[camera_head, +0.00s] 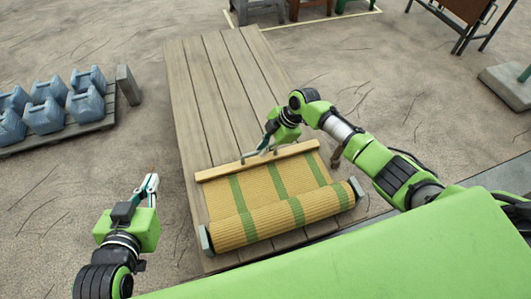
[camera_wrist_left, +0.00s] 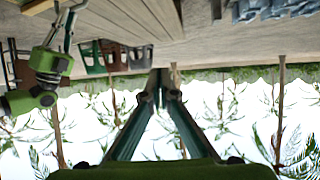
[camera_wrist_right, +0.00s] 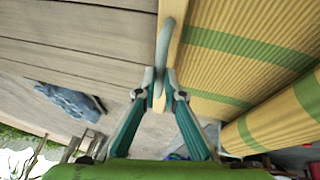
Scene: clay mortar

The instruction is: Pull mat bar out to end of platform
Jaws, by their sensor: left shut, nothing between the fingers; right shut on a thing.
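A yellow woven mat (camera_head: 271,188) with green stripes lies on the wooden platform (camera_head: 213,92), its near part rolled up between two grey end pieces. A pale wooden mat bar (camera_head: 230,168) runs along the mat's far edge. My right gripper (camera_head: 266,151) is shut on the mat bar near its middle. In the right wrist view the fingers (camera_wrist_right: 160,85) close on a grey handle-like piece (camera_wrist_right: 165,45) at the bar (camera_wrist_right: 174,70). My left gripper (camera_head: 151,184) is shut and empty, left of the platform; its fingertips (camera_wrist_left: 160,82) meet in the left wrist view.
Several blue-grey jugs (camera_head: 47,89) stand on a low pallet (camera_head: 75,129) at the left. The platform beyond the bar is bare to its far end. Stools (camera_head: 258,8) stand behind it, and a dark table (camera_head: 462,16) is at the top right.

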